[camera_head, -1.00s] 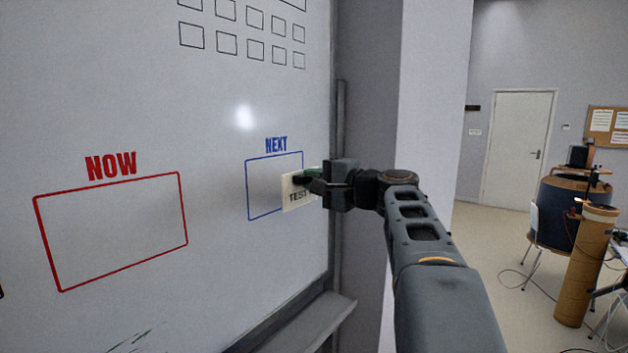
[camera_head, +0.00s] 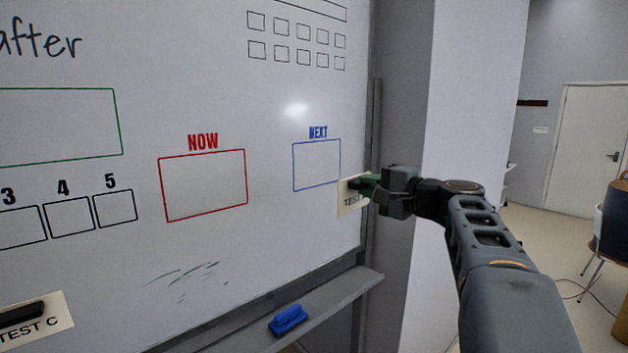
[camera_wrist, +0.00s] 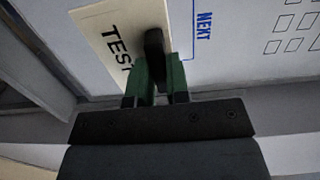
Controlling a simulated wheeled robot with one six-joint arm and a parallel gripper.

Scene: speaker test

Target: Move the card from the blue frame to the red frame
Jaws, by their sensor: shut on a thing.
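The card (camera_head: 350,203), cream with "TEST" lettering, is held by my gripper (camera_head: 365,184) near the right edge of the whiteboard. In the wrist view the card (camera_wrist: 108,32) is pinched at a dark handle-like piece between the green fingers of my gripper (camera_wrist: 154,75). The blue frame (camera_head: 316,166), under the word "NEXT", is empty, and the card is just right of and below it. The red frame (camera_head: 203,186), under "NOW", is empty and further left. Whether the card touches the board cannot be told.
A blue eraser (camera_head: 288,319) lies on the tray (camera_head: 335,296) below the whiteboard (camera_head: 260,230). Another card, "TEST C" (camera_head: 38,329), is at the lower left. A green frame (camera_head: 60,128) and numbered boxes are on the left. The board between the blue and red frames is clear.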

